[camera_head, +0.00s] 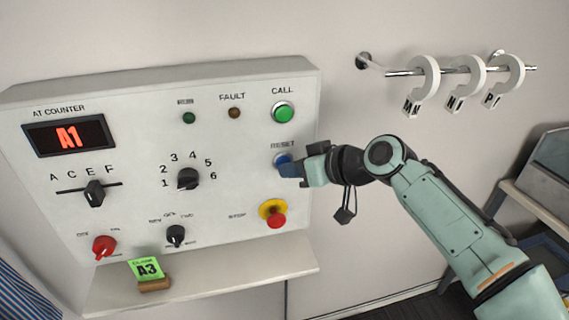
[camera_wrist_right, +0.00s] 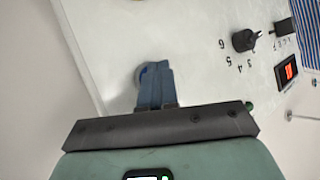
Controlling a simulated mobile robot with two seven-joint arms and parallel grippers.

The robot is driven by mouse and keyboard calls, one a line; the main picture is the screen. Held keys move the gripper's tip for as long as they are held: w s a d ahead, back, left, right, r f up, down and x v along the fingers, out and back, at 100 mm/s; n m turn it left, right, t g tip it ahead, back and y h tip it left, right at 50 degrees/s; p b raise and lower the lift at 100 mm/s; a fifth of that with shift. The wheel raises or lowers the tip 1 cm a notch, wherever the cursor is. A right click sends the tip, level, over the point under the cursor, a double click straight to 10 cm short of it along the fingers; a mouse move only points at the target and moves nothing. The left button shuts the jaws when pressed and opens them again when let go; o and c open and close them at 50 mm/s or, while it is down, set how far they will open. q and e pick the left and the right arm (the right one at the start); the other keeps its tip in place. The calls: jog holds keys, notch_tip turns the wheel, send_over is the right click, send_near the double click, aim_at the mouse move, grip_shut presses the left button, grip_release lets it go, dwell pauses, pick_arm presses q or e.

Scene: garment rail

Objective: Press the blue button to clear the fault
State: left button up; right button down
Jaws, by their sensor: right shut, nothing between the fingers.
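The blue button (camera_head: 281,159) sits under the word RESET on the right side of the white control panel (camera_head: 140,92). My right gripper (camera_head: 291,168) is shut and empty, with its fingertips at the blue button and covering part of it. In the right wrist view the shut fingers (camera_wrist_right: 155,85) point at the panel, and a round pale and blue rim of the button (camera_wrist_right: 143,74) shows behind the tips. I cannot tell whether they touch. The FAULT lamp (camera_head: 235,112) looks dull brown. My left gripper is not in view.
A green CALL button (camera_head: 283,112) is above and a red stop button (camera_head: 275,219) on yellow is below. Several knobs and a red A1 display (camera_head: 68,137) are to the left. A shelf (camera_head: 210,278) holds a green A3 card (camera_head: 146,269). A rail (camera_head: 450,71) with white rings is at upper right.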

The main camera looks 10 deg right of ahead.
dwell(0.3)
jog(key=shift+s+b, duration=0.5)
jog(key=shift+s, duration=0.35)
jog(key=s+b, duration=0.2)
jog(key=s, duration=0.3)
jog(key=shift+d, duration=0.1)
